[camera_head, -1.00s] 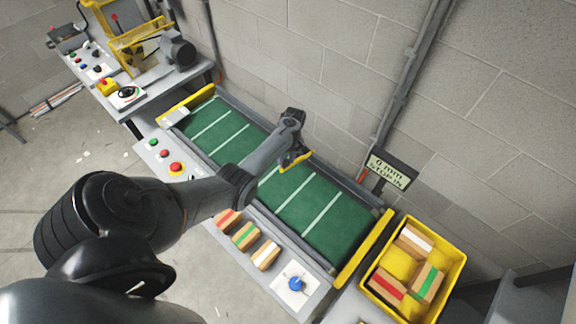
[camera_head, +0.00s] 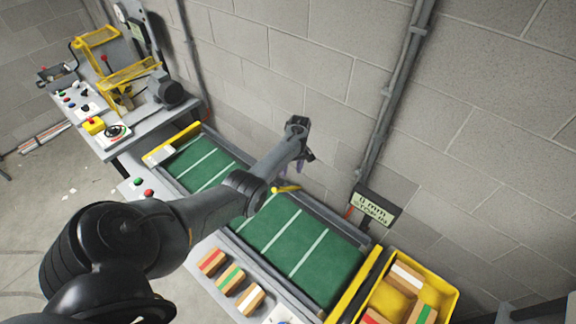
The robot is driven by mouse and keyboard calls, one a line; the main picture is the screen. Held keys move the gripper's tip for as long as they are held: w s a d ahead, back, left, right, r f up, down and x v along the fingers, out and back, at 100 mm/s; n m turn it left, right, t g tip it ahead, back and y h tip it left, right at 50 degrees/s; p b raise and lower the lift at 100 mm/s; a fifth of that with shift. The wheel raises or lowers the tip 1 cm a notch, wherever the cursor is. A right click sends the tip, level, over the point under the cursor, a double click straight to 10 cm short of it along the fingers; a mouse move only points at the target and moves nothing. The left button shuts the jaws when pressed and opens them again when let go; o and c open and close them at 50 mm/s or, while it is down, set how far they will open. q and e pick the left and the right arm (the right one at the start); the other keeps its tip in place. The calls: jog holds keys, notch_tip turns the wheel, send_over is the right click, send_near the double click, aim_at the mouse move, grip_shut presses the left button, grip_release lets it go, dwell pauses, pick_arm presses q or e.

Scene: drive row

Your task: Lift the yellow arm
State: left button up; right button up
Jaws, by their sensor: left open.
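A short piece of the yellow arm (camera_head: 286,189) shows over the far half of the green conveyor belt; my own arm hides the rest, so I cannot tell its full length or tilt. My left gripper (camera_head: 294,167) is open and points down by the belt's far edge. It appears just beyond and above the yellow arm in the picture, and I cannot tell whether they touch. My right gripper is not in view.
The green belt (camera_head: 310,258) runs along the block wall, with a display (camera_head: 374,207) behind it. Wooden blocks (camera_head: 230,279) lie on its front ledge. A yellow bin (camera_head: 450,293) stands at the right end. A bench with yellow frames (camera_head: 130,72) stands far left.

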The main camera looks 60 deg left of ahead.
pick_arm(q)
jog(key=shift+o, duration=0.4)
jog(key=v, duration=1)
jog(key=shift+s+a+r+b, duration=0.25)
jog(key=shift+a+r+b, duration=0.05)
jog(key=shift+r+b, duration=0.15)
